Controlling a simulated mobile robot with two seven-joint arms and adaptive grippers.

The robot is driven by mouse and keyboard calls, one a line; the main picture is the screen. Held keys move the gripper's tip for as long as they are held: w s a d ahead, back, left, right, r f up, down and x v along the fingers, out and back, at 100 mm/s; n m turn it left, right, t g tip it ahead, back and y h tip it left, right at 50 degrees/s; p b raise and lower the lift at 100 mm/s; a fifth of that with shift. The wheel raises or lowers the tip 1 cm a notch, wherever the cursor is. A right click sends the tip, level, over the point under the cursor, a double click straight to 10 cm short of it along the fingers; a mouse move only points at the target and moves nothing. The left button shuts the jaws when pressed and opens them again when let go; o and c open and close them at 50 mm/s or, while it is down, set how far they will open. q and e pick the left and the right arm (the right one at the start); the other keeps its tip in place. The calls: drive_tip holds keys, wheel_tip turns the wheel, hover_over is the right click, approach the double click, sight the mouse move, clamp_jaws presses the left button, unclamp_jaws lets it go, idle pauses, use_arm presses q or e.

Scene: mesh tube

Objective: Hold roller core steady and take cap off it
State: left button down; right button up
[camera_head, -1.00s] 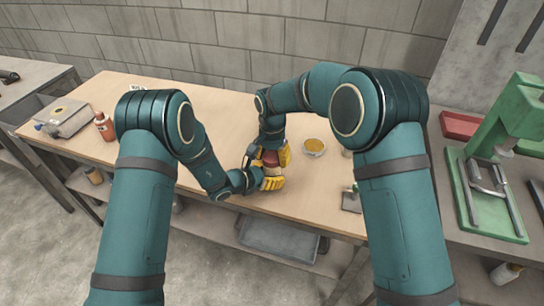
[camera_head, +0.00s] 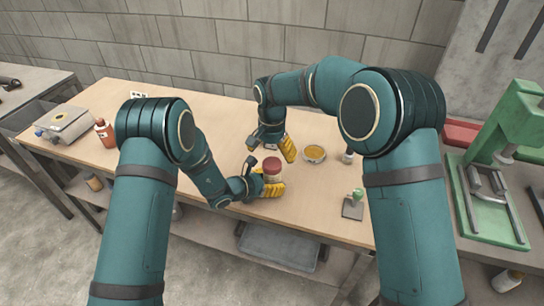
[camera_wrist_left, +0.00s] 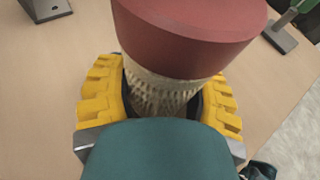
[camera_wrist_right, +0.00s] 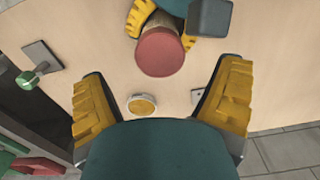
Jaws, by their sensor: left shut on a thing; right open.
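The roller core (camera_wrist_left: 160,95) is a pale mesh tube, seen in the left wrist view, with a dark red cap (camera_wrist_left: 190,35) on its top end. The cap also shows in the head view (camera_head: 271,166) and in the right wrist view (camera_wrist_right: 159,53). My left gripper (camera_head: 266,186) is shut around the core below the cap, near the table's front edge. The core's lower part is hidden by the fingers. My right gripper (camera_head: 272,148) is open and empty, behind the cap and apart from it.
A round dish with yellow contents (camera_head: 315,153) stands right of my right gripper. A green-handled tool on a plate (camera_head: 353,204) lies near the front edge. An orange bottle (camera_head: 104,132) and a scale-like device (camera_head: 63,123) stand left. A green press (camera_head: 510,135) is far right.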

sight(272, 163)
drive_tip(key=shift+r+n, duration=0.6)
drive_tip(key=shift+r, duration=0.9)
drive_tip(key=shift+f, duration=3.9)
drive_tip(key=c, duration=1.3)
drive_tip(key=o, duration=1.3)
drive_tip(key=shift+r, duration=3.9)
drive_tip(key=shift+f, duration=3.9)
